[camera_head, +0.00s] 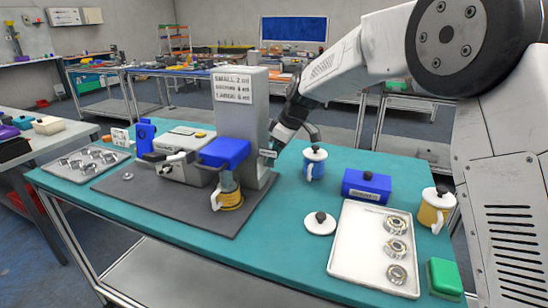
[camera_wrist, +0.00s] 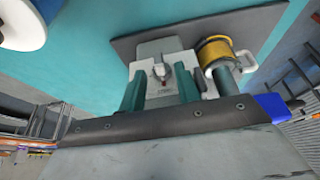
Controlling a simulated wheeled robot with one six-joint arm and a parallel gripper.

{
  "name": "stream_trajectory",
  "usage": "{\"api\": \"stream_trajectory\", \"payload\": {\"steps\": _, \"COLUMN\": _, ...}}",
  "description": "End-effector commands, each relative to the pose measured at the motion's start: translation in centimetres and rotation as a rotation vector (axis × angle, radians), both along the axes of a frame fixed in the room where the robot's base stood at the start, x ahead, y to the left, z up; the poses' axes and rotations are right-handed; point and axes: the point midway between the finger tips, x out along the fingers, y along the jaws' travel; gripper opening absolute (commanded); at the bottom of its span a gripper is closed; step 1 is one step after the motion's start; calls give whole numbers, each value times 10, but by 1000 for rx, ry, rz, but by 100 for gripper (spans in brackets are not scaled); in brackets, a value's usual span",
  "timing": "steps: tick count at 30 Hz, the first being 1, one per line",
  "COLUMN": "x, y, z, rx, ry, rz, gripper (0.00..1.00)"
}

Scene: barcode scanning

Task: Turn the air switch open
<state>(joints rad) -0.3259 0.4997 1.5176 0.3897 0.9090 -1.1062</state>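The grey dispensing machine (camera_head: 241,120) stands on a dark mat on the teal table, with a size sign on its column. In the wrist view, a small light-coloured switch (camera_wrist: 162,73) with a dark red spot shows on the machine's grey side. My gripper (camera_head: 270,152) is at the right side of the column in the head view, where the switch cannot be made out. In the wrist view, the two teal fingers of my gripper (camera_wrist: 159,88) are apart, one on each side of the switch in the picture. Whether they touch it cannot be told.
A yellow mug (camera_head: 231,200) stands under the machine's blue head (camera_head: 224,152). A blue lidded mug (camera_head: 314,164), a blue box (camera_head: 366,186) and a white tray (camera_head: 345,255) with metal rings are to the right. A loose lid (camera_head: 320,223) lies in front.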

Motion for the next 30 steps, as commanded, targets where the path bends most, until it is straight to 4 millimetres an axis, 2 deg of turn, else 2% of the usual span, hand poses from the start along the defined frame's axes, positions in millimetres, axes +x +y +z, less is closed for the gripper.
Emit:
{"api": "stream_trajectory", "payload": {"steps": 4, "x": 1, "y": 4, "z": -12, "rx": 0, "ry": 2, "rz": -1, "gripper": 33}}
{"api": "stream_trajectory", "payload": {"steps": 13, "x": 2, "y": 5, "z": -15, "rx": -1, "ry": 1, "rz": -1, "gripper": 33}}
{"api": "stream_trajectory", "payload": {"steps": 14, "x": 2, "y": 5, "z": -15, "rx": -1, "ry": 1, "rz": -1, "gripper": 27}}
{"api": "stream_trajectory", "payload": {"steps": 16, "x": 2, "y": 5, "z": -15, "rx": -1, "ry": 1, "rz": -1, "gripper": 8}}
{"api": "stream_trajectory", "payload": {"steps": 17, "x": 2, "y": 5, "z": -15, "rx": -1, "ry": 1, "rz": -1, "gripper": 2}}
{"api": "stream_trajectory", "payload": {"steps": 30, "x": 5, "y": 4, "z": -15, "rx": 25, "ry": 69, "rz": -2, "gripper": 2}}
